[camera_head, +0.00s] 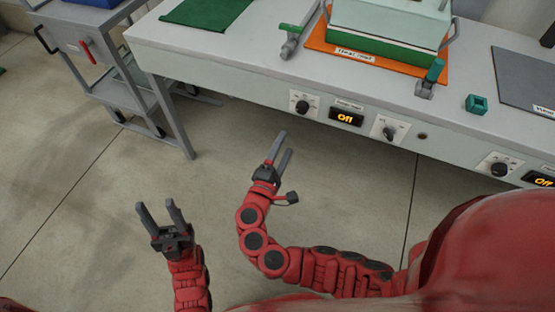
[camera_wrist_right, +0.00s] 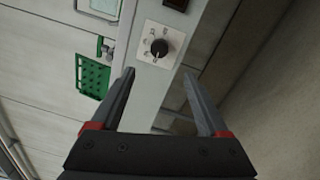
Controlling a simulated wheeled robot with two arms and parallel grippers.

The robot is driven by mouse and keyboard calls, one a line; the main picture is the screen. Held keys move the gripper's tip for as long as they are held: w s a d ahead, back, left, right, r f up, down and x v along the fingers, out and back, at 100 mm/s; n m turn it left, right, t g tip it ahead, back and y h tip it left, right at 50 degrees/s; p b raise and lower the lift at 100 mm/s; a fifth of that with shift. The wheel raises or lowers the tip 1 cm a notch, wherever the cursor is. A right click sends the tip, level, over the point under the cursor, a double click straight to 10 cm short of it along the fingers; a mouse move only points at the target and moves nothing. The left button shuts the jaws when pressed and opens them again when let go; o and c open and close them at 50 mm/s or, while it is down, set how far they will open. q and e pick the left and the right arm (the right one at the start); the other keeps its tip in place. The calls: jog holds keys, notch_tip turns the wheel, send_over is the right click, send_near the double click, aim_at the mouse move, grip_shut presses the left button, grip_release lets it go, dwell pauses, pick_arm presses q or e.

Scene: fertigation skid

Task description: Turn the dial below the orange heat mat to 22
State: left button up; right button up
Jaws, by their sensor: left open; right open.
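The orange heat mat (camera_head: 440,74) lies on the bench, with a green and pale box (camera_head: 385,50) on it. Below it, on the bench's front panel, are a left dial (camera_head: 302,106), a display (camera_head: 345,117) reading "Off" and a right dial (camera_head: 389,130). My right gripper (camera_head: 286,142) is open and empty, in front of and below the left dial. In the right wrist view a black dial (camera_wrist_right: 159,48) on a white scale plate is ahead of the open fingers (camera_wrist_right: 158,74); its setting is too small to read. My left gripper (camera_head: 155,204) is open and empty above the floor.
Another dial (camera_head: 499,168) and a display (camera_head: 541,180) reading "Off" sit further right, below a grey mat (camera_head: 525,80). A green mat (camera_head: 207,12), a green block (camera_head: 476,104) and valve-like fittings are on the bench. A grey cart (camera_head: 100,60) stands left. The floor between is clear.

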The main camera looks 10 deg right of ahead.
jog(key=v, duration=0.4)
jog(key=shift+s+a, duration=0.1)
jog(key=shift+s, duration=0.05)
dwell(0.4)
